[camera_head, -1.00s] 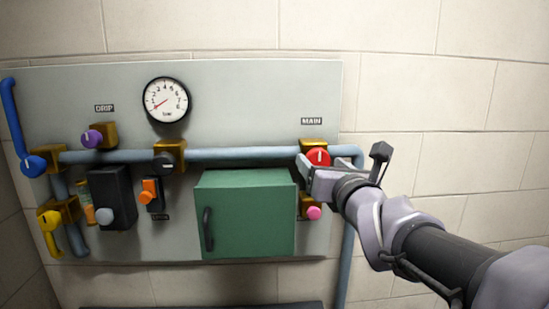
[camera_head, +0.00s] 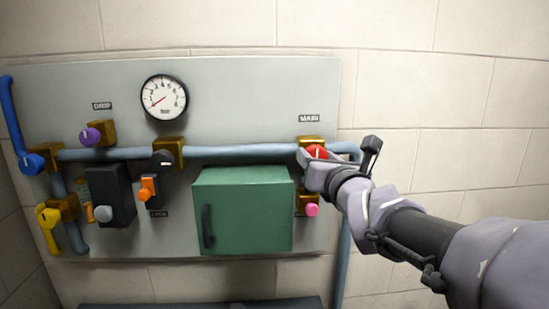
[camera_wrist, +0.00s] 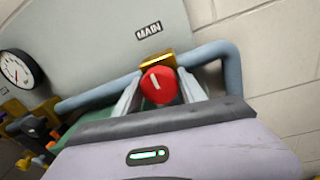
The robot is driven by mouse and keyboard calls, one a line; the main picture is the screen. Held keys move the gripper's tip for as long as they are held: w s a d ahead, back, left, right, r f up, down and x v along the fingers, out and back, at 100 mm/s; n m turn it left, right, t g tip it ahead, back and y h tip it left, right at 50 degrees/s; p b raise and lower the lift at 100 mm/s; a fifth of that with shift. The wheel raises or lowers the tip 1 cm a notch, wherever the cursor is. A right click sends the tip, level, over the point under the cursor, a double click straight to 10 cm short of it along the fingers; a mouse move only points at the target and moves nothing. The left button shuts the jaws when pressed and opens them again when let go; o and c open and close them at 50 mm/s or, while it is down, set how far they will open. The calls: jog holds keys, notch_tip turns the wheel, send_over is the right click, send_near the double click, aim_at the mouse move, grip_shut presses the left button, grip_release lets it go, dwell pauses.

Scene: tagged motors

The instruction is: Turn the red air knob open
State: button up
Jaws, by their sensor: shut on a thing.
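The red air knob (camera_head: 316,151) sits on a brass valve block (camera_head: 311,141) under the MAIN label (camera_head: 309,118), at the right of the grey panel. In the wrist view the red knob (camera_wrist: 160,85) has a pale pointer line, tilted slightly left of upright in that picture. My gripper (camera_head: 308,160) is at the knob. In the wrist view its fingers (camera_wrist: 160,92) stand on both sides of the knob, shut on it. The gripper hides the lower part of the knob in the head view.
A pink knob (camera_head: 312,210) is just below my gripper. A green box (camera_head: 242,212) with a dark handle stands out to the left. A blue-grey pipe (camera_head: 235,150) runs across the panel. A gauge (camera_head: 164,97) is upper left. The wall at right is clear.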

jog(key=shift+f, duration=0.15)
jog(key=shift+f+m+b, duration=0.1)
jog(key=shift+m+b, duration=0.6)
jog(key=shift+b, duration=0.45)
jog(key=m+b, duration=0.2)
jog(key=b, duration=0.1)
jog(key=shift+f, duration=0.1)
jog(key=m+t+b, duration=0.1)
jog(key=m+b, duration=0.4)
jog(key=m, duration=0.1)
jog(key=shift+b, duration=0.3)
jog(key=m+h+b, duration=0.1)
jog(key=m+b, duration=0.3)
jog(key=m, duration=0.2)
jog(key=shift+r+m+h+b, duration=0.15)
jog(key=shift+m+h+b, duration=0.05)
jog(key=shift+m+b, duration=0.55)
jog(key=shift+r+m+h+b, duration=0.15)
jog(key=shift+m+h+b, duration=0.05)
jog(key=shift+m+b, duration=0.55)
jog(key=shift+s+r+m, duration=0.1)
jog(key=shift+r+m, duration=0.1)
jog(key=shift+m, duration=0.2)
jog(key=o, duration=1.3)
jog(key=shift+f, duration=0.2)
